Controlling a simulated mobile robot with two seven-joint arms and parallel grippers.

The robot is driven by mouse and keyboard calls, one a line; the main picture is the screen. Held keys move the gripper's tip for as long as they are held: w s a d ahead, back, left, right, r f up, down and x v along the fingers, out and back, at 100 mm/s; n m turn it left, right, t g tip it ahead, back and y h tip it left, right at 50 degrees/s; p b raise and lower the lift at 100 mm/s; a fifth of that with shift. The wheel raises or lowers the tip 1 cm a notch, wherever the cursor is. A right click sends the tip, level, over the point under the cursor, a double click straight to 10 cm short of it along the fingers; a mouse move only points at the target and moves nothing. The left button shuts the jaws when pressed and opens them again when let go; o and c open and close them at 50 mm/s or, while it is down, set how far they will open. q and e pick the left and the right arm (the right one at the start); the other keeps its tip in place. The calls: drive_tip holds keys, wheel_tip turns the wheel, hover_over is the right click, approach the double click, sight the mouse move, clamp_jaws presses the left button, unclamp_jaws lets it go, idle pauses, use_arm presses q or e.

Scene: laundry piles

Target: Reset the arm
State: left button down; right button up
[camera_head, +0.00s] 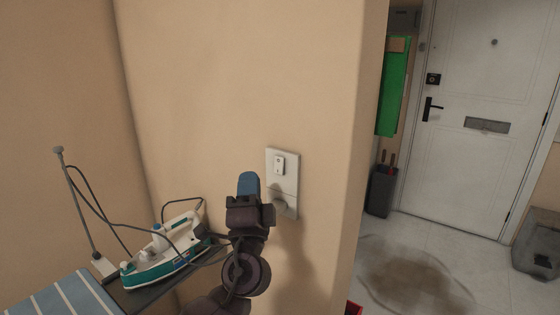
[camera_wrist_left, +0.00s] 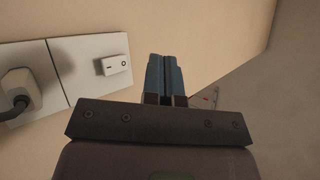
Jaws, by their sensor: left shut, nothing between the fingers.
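My left gripper (camera_head: 249,184) is raised in front of the beige wall, with its blue fingers pointing up. The fingers are shut with nothing between them, and they also show in the left wrist view (camera_wrist_left: 166,75). Just right of it in the head view is a white wall plate (camera_head: 284,180) with a switch (camera_head: 279,165) and a plug (camera_head: 281,207) in its lower part. The wrist view shows the switch (camera_wrist_left: 114,65) left of the fingers, apart from them. The plug (camera_wrist_left: 20,88) is at the far left there. My right gripper is not in view.
A white and teal iron (camera_head: 165,252) stands on the end of a blue striped ironing board (camera_head: 68,298) at lower left, with its cord behind my arm. The wall ends right of the plate. Beyond are a white door (camera_head: 480,100) and a floor with a dark stain (camera_head: 415,275).

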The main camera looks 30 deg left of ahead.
use_arm(q)
wheel_tip(320, 180, down, 23)
drive_tip(key=s+n+g+h, duration=0.2)
drive_tip(key=s+g+h, duration=0.15)
drive_tip(key=h, duration=0.45)
drive_tip(key=s+d+f+n+g+h, duration=0.2)
drive_tip(key=s+f+n+g+h, duration=0.1)
drive_tip(key=s+f, duration=0.4)
drive_tip(key=s+d+f+n+g+h, duration=0.2)
drive_tip(key=s+f, duration=0.6)
drive_tip(key=f, duration=0.4)
drive_tip(key=shift+d+f+n+g+h, duration=0.3)
drive_tip(key=shift+d+n+g+h, duration=0.15)
drive_tip(key=shift+g, duration=0.3)
